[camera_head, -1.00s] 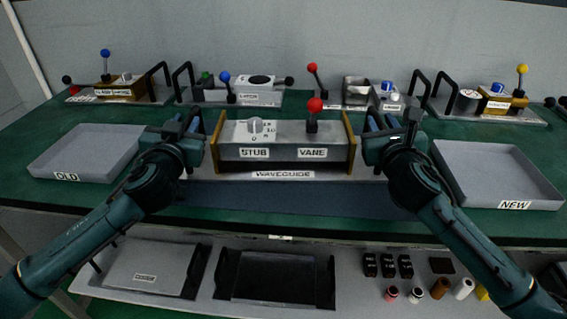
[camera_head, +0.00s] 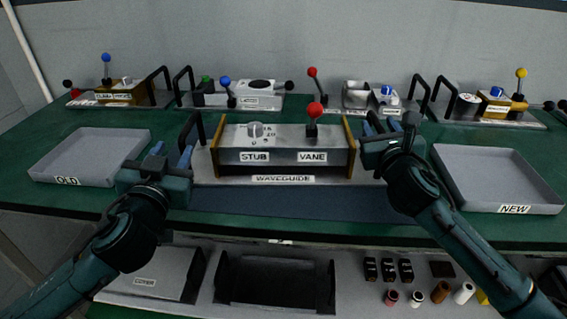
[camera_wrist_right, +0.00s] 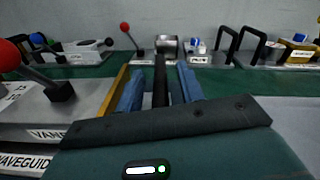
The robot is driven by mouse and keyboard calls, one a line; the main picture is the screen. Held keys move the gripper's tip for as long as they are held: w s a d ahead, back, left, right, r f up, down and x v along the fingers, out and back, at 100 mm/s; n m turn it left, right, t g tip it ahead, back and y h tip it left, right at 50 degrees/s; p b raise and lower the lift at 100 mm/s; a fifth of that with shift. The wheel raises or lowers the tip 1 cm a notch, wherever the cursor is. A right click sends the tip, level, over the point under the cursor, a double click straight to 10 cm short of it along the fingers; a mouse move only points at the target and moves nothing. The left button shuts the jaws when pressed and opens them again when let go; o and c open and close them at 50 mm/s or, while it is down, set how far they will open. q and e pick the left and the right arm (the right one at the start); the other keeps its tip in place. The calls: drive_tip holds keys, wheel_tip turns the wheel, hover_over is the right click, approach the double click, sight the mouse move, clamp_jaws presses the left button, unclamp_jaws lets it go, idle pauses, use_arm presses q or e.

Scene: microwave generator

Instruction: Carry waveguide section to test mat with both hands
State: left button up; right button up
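The waveguide section (camera_head: 283,169), a grey plate with wooden end walls, a STUB dial and a red-knobbed VANE lever, sits level at the table's middle. The dark blue-grey mat (camera_head: 290,205) shows along its front edge; how much lies beneath is hidden. Its left black handle (camera_head: 190,128) stands free. My left gripper (camera_head: 171,155) is open and empty, in front of and left of that handle. My right gripper (camera_head: 382,126) is at the right end. In the right wrist view, its blue fingers (camera_wrist_right: 160,92) stand apart with the black right handle (camera_wrist_right: 160,72) between them, gaps on both sides.
The OLD tray (camera_head: 90,158) is at left and the NEW tray (camera_head: 497,180) at right, both empty. Several other handled units, such as one with a yellow knob (camera_head: 521,73), line the back. A lower shelf holds a cover (camera_head: 150,278) and small parts.

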drive_tip(key=shift+s, duration=0.35)
use_arm(q)
drive_tip(key=s, duration=0.2)
drive_tip(key=shift+s, duration=0.3)
use_arm(e)
drive_tip(key=s, duration=1.1)
drive_tip(key=shift+s, duration=0.15)
drive_tip(key=shift+a, duration=0.1)
